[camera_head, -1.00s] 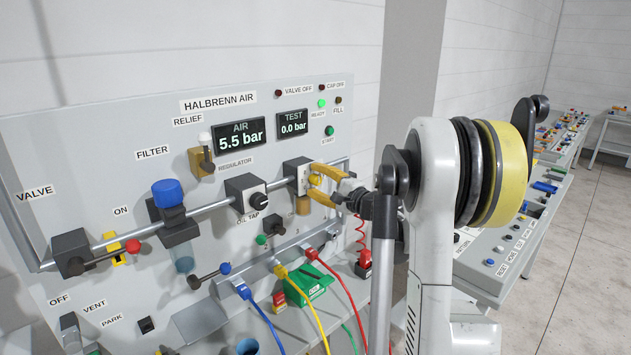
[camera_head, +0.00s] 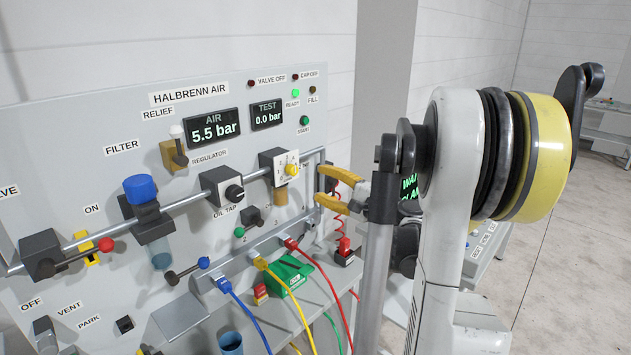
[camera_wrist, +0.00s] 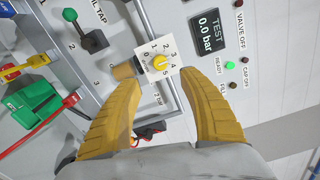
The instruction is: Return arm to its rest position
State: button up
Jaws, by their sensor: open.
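My gripper (camera_head: 338,190) has yellow fingers, which are open and empty. In the head view it stands just right of the white numbered dial plate with a yellow knob (camera_head: 291,170), apart from it. In the wrist view the two fingers (camera_wrist: 160,100) spread wide, and the yellow knob (camera_wrist: 160,62) shows beyond and between the tips, untouched. My arm is folded up at the right of the head view. The knob's pointer direction is too small to read surely.
Blue, yellow and red hoses (camera_head: 335,295) hang below, near a green box (camera_head: 288,272). Open floor (camera_head: 570,240) lies at the right.

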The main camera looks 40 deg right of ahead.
dwell(0.5)
jog(key=s+a+f+n+g+y+b, duration=0.15)
jog(key=a+f+n+g, duration=0.3)
jog(key=a, duration=0.95)
jog(key=a+f+n+g+y+b, duration=0.25)
jog(key=a+n, duration=0.25)
jog(key=a, duration=0.9)
jog(key=s+a+f+n+g+h+b, duration=0.1)
jog(key=s+a+f+n+g+h, duration=0.1)
jog(key=s+a+f+n, duration=0.2)
jog(key=s+a+f+n+g+h+b, duration=0.1)
jog(key=s+a+f+n, duration=0.3)
jog(key=s, duration=0.6)
jog(key=shift+s+a+n+g+h, duration=0.4)
jog(key=shift+a+n+h, duration=0.4)
jog(key=shift+n, duration=0.35)
